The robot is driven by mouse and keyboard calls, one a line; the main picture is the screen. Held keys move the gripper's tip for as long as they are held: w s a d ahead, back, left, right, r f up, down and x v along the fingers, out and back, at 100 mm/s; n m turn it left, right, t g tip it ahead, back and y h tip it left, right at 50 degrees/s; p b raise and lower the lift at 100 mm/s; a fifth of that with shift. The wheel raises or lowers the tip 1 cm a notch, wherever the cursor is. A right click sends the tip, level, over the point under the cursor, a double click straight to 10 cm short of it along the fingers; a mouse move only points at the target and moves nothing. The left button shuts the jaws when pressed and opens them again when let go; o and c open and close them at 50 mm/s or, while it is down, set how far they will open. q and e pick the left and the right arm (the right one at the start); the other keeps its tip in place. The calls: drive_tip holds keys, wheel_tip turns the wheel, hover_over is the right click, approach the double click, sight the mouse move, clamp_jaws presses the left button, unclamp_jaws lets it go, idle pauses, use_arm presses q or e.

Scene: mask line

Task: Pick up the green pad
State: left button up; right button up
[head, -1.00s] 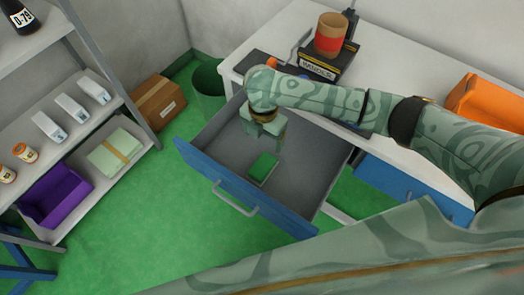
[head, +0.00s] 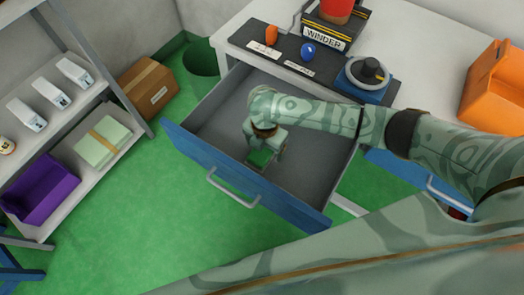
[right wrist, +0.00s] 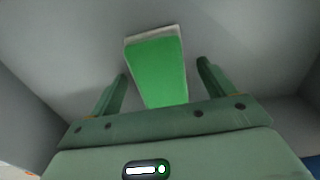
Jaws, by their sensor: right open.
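The green pad (head: 260,157) lies on the grey floor of the open blue-fronted drawer (head: 215,120). It has a pale edge along one end and side, seen in the right wrist view (right wrist: 160,68). My right gripper (head: 264,155) is down inside the drawer, over the pad, and hides part of it. In the right wrist view its two fingers (right wrist: 163,78) are apart, one to each side of the pad's near part, with gaps between. The pad's near end is hidden behind the gripper body. I cannot make out a left gripper.
The drawer walls stand around my right gripper. The white bench behind holds a winder (head: 325,35), a blue round device (head: 365,75) and an orange bin (head: 497,85). A shelf with a purple bin (head: 40,188) and a cardboard box (head: 148,82) are at left.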

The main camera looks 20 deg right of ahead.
use_arm(q)
drive_tip(key=shift+s, duration=0.1)
use_arm(e)
drive_tip(key=shift+f, duration=0.1)
use_arm(q)
drive_tip(key=shift+s, duration=0.15)
use_arm(e)
drive_tip(key=c, duration=1.1)
